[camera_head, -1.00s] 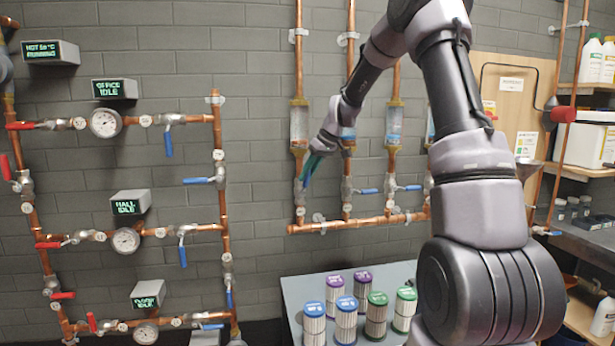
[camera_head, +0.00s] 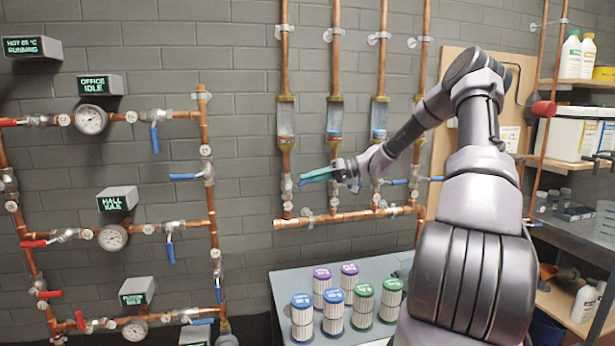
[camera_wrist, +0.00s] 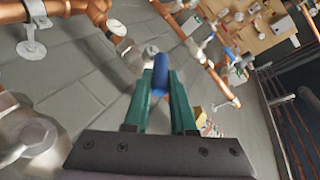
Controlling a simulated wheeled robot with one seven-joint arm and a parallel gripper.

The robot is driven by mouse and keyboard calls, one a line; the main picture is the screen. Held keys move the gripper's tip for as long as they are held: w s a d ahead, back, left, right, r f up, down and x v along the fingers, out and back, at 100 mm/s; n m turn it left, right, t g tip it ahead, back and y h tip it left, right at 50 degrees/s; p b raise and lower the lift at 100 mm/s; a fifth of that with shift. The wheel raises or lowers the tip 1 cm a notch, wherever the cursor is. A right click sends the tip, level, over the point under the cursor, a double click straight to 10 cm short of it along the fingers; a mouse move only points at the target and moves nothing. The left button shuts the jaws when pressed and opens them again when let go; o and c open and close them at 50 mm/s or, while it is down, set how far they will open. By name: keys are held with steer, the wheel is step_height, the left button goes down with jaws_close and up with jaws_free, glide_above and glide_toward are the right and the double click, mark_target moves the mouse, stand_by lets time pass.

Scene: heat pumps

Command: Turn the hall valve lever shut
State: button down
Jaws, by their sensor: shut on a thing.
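My gripper (camera_head: 304,180), with green fingers, is at the leftmost of several vertical copper pipes on the wall. In the wrist view its fingers (camera_wrist: 161,85) are shut on a blue lever handle (camera_wrist: 160,68). The lever's valve (camera_head: 287,190) sits low on that pipe; the fingers partly hide the lever in the head view. No readable label on this pipe says which line it serves. On the left pipework, the hall display (camera_head: 117,198) reads HALL IDLE, above a gauge (camera_head: 112,238), with a blue lever (camera_head: 170,252) hanging down and a red lever (camera_head: 34,244) lying sideways.
Neighbouring pipes carry sideways blue levers (camera_head: 398,181) close to my wrist. A copper manifold (camera_head: 325,218) runs below. A table (camera_head: 283,284) with several filter cartridges (camera_head: 333,312) stands under it. Shelves with bottles (camera_head: 571,55) are at the right.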

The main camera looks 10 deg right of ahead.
steer(key=shift+d+f+y, duration=0.25)
steer(key=shift+f+y, duration=0.25)
steer(key=shift+y, duration=0.1)
steer(key=c, duration=0.8)
jaws_free()
steer(key=shift+o, duration=0.2)
steer(key=shift+t, duration=0.3)
steer(key=v, duration=1)
steer(key=shift+d, duration=0.4)
steer(key=shift+s, duration=0.1)
